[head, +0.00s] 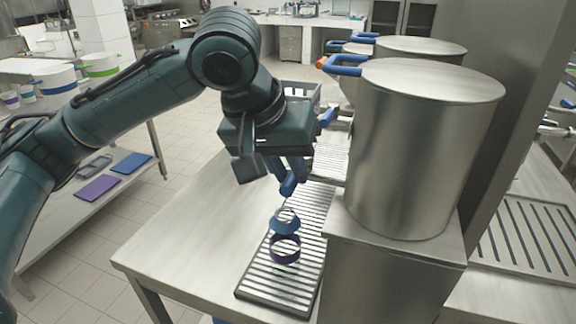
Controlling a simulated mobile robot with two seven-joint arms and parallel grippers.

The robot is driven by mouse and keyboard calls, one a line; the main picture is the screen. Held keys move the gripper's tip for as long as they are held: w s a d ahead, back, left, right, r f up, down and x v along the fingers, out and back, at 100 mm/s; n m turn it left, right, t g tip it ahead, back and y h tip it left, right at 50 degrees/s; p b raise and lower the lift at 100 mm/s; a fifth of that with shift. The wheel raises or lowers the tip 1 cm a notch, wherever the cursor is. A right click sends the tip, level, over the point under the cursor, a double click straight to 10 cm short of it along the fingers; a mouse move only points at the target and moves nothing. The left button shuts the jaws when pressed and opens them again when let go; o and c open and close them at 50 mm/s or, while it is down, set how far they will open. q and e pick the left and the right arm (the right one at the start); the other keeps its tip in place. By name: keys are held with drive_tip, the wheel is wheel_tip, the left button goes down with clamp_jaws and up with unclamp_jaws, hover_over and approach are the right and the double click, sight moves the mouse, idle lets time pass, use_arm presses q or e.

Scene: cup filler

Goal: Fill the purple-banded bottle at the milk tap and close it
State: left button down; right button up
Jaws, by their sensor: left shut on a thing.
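The purple-banded bottle (285,249) is on the slatted drip tray at the front of the steel bench. Its dark purple band shows; its body is see-through and hard to make out. A blue conical ring (285,225) with a paler top shows just above the band; I cannot tell whether it touches the bottle. My left gripper (290,187) points down, its blue tips just above the ring in the picture. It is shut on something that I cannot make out. No milk tap spout shows clearly. My right gripper is not in view.
A large steel container (420,150) stands right of the drip tray (262,293), with more containers behind it. The bench (175,245) is bare left of the tray. A side table at left holds banded tubs and cups; purple and blue mats lie on its lower shelf.

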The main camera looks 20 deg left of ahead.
use_arm(q)
drive_tip(key=a+m+p, duration=0.1)
drive_tip(key=a+m+h+p, duration=0.1)
drive_tip(key=m+p, duration=0.1)
drive_tip(key=shift+w+g, duration=0.3)
drive_tip(key=shift+g, duration=0.1)
drive_tip(key=shift+m, duration=0.3)
drive_tip(key=shift+w+a+m+g+h, duration=0.3)
drive_tip(key=shift+a+m, duration=0.2)
drive_tip(key=shift+m, duration=0.3)
drive_tip(key=shift+w+a+m+g+h, duration=0.3)
drive_tip(key=shift+a+m, duration=0.15)
drive_tip(key=shift+m, duration=0.35)
